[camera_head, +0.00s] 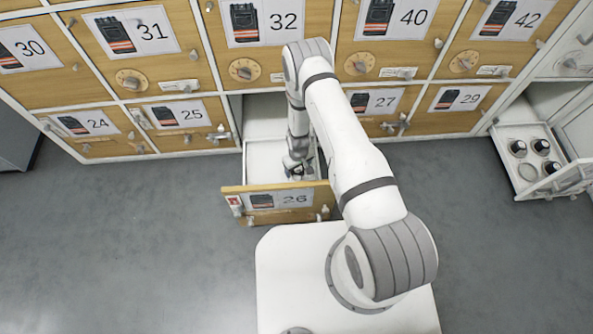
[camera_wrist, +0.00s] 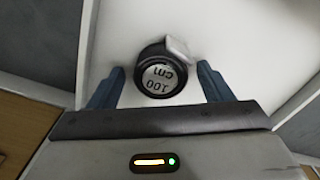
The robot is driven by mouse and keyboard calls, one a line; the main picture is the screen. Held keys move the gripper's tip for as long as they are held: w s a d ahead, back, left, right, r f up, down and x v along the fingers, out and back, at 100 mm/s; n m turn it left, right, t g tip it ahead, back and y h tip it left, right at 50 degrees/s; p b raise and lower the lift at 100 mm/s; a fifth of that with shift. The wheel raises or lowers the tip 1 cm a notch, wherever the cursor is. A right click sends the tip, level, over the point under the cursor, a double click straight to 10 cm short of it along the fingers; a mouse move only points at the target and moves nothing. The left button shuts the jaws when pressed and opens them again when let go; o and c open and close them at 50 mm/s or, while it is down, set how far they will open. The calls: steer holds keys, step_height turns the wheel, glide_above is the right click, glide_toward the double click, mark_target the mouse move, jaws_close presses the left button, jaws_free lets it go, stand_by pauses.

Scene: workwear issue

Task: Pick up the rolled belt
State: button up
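A rolled black belt (camera_wrist: 160,75), marked "100 cm" on its round face and with a light buckle or tab at its upper right, sits on the white floor of the open drawer 26. My gripper (camera_wrist: 161,69) is open, with one blue finger on each side of the belt and a visible gap to both. In the head view my gripper (camera_head: 297,166) is down inside drawer 26 (camera_head: 281,200). The belt is not clearly visible there, hidden by my gripper and arm.
Numbered wooden lockers with knobs and latches (camera_head: 245,70) rise behind the drawer. Drawer walls enclose my gripper. At the right, another open white drawer (camera_head: 532,125) holds several dark rolled items (camera_head: 541,147). The grey floor (camera_head: 130,240) at the left is clear.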

steer(key=c, duration=0.8)
steer(key=shift+r, duration=0.1)
